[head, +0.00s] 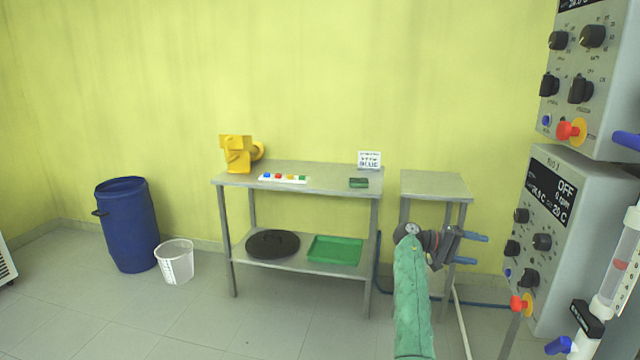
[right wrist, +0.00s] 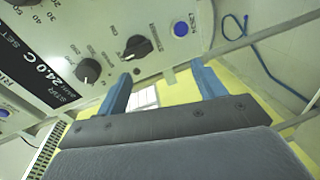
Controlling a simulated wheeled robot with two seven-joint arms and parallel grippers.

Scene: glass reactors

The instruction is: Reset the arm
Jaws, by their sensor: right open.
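My right gripper (head: 476,249) is raised in front of the small side table at the centre right of the head view. My right arm, in a green sleeve, comes up from the bottom edge. Its two blue fingers stand apart with nothing between them. In the right wrist view the open fingers (right wrist: 160,88) point toward a grey control panel (right wrist: 110,40) with knobs and a blue button. The gripper looks clear of the panel. My left gripper is not in view.
Control boxes (head: 575,230) with knobs and glassware stand at the right. A metal table (head: 330,178) holds a yellow object (head: 237,154), a button strip (head: 283,178) and a small sign (head: 369,160). A blue barrel (head: 128,225) and white bin (head: 175,262) stand left. The small table (head: 435,184) is bare.

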